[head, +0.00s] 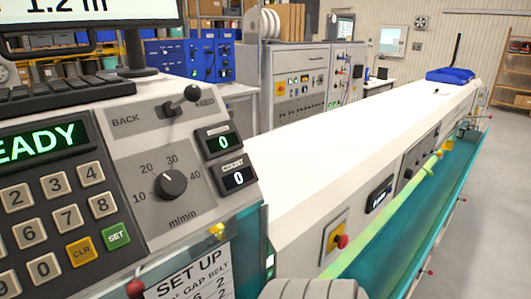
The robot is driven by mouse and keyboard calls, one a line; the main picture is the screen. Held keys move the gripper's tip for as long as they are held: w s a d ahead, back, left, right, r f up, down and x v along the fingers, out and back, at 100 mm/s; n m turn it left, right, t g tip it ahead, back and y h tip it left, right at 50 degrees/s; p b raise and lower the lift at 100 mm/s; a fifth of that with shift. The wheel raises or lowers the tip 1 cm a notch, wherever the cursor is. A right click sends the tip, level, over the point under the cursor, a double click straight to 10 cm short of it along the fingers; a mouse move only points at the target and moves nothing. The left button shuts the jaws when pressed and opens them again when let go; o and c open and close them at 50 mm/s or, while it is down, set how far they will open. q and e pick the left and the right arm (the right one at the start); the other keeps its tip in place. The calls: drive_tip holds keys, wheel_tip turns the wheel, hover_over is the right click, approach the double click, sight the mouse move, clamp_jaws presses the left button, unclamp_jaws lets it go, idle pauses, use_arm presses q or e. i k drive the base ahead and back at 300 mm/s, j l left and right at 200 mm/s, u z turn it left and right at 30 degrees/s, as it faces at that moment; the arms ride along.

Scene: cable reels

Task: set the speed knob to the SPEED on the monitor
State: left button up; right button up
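The speed knob (171,185) is a round black dial on the grey sloped control panel (125,130). Its scale reads 10, 20, 30 and 40, with "m/min" below; its pointer is too small to read surely. The monitor (80,10) is cut off at the top left. Only "1.2 m" shows on it, and no SPEED line is in view. Neither of my grippers can be made out, and nothing touches the knob.
Near the knob are a BACK/FEED lever (180,102), two small displays showing 0, a keypad (60,215) and a READY display (40,143). A red-tipped lever (136,288) stands at the panel's front. A long white machine bed (350,130) runs away right.

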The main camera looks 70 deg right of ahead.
sight(169, 185)
drive_tip(key=z, duration=1.8)
